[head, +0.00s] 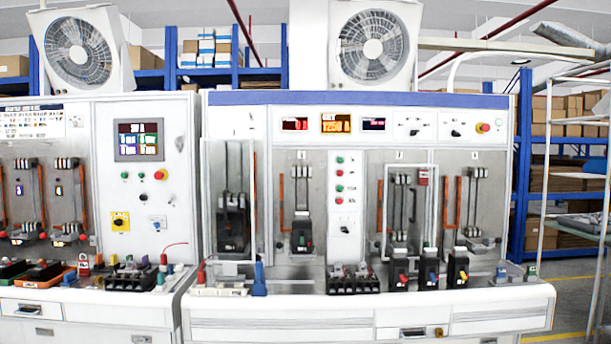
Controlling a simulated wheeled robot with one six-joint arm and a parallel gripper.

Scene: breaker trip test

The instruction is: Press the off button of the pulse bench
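Two test benches stand side by side, and I cannot read a label that tells which is the pulse bench. The right bench (430,316) has a narrow white button panel (345,225) with a column of small green and red buttons, one of them a red button (339,174). A larger red knob (483,127) sits at its upper right. The left bench (80,309) has a red button (160,174) and a small green button (141,174) below its screen (138,140). Which button is off is too small to read. My gripper is not in view.
Several breakers, such as a black one (302,235), and terminals stand on the right bench's ledge. Clear framed guards (236,200) stand before its bays. Two white fans (375,45) top the benches. Blue shelving (520,160) with boxes and a metal rack (603,210) are at the right.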

